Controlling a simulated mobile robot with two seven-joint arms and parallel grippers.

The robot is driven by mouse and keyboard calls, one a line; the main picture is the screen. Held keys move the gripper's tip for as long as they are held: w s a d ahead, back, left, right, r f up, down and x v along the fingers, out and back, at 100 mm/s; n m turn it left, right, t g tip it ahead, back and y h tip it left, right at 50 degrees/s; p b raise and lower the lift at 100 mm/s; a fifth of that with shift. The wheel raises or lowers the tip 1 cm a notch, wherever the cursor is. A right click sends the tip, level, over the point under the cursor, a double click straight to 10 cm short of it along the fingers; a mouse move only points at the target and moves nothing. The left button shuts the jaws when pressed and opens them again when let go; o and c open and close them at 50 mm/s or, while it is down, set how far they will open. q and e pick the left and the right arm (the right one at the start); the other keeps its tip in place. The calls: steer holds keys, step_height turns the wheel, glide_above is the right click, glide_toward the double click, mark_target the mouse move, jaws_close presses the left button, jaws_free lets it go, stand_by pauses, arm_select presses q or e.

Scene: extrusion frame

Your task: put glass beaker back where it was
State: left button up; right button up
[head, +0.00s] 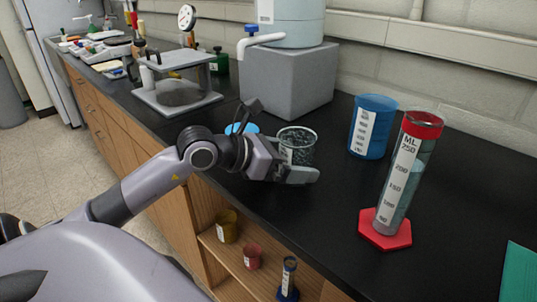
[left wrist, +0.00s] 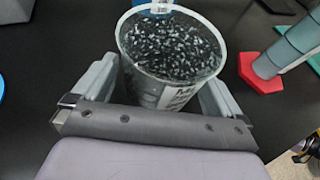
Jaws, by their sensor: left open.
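The glass beaker (head: 297,146) stands on the black countertop, in front of the grey block. It is clear with a white label and a dark, speckled look inside. In the left wrist view the beaker (left wrist: 172,50) sits between the two fingers of my left gripper (left wrist: 155,92). In the head view my left gripper (head: 290,172) is low at the beaker's near side. Its fingers are open, one on each side of the beaker. Whether either finger touches the glass I cannot tell. My right gripper is not in view.
A blue beaker (head: 372,126) and a graduated cylinder (head: 402,180) with a red base stand to the right. A grey block (head: 290,82) carries a large container with a spigot behind. A metal stand (head: 178,82) is at the left. Open shelves below the counter hold small containers.

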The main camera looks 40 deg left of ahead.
arm_select(q)
steer(key=b+v, duration=0.1)
steer(key=v, duration=0.9)
steer(key=shift+b, duration=0.35)
steer(key=shift+v, duration=0.95)
